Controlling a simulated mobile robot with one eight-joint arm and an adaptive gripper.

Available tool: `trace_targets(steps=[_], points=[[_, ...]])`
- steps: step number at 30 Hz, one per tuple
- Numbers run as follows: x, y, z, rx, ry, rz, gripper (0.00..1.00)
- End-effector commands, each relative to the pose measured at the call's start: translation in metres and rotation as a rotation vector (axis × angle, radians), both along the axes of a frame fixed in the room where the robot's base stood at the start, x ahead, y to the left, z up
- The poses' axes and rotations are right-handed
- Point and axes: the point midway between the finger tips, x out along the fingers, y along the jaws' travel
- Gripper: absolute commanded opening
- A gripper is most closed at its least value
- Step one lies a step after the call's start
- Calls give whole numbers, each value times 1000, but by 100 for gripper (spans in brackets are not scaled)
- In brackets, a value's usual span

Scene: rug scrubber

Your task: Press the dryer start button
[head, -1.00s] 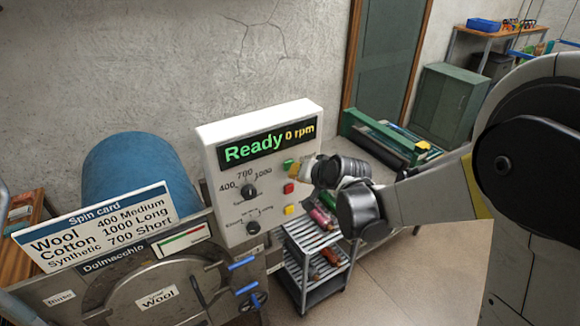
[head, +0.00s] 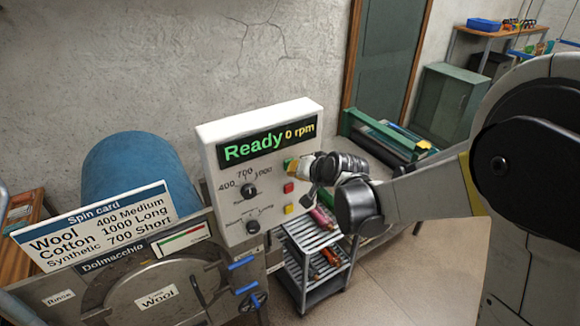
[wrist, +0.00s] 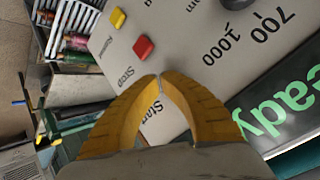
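The control panel (head: 225,185) is a white box with a display reading "Ready 0 rpm". On its right side are a green button (head: 287,163), a red button (head: 289,188) and a yellow button (head: 289,209) in a column. In the wrist view, the fingertips (wrist: 160,76) meet over a "Start" label, and the green button is hidden behind the fingers. The red button (wrist: 143,47) shows beyond them. I cannot tell whether the fingertips touch the green button.
Two dials (head: 250,191) sit left of the buttons. A spin card (head: 95,228) stands on the drum machine (head: 190,285) at the left. A grey shelf cart (head: 318,268) stands below the panel. Open floor (head: 400,275) lies to the right.

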Motion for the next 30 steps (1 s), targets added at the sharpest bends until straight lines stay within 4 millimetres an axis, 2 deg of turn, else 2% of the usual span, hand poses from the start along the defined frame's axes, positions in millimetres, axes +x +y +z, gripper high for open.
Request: trace_targets(steps=[30], points=[[7, 5, 0, 0, 0, 0, 0]])
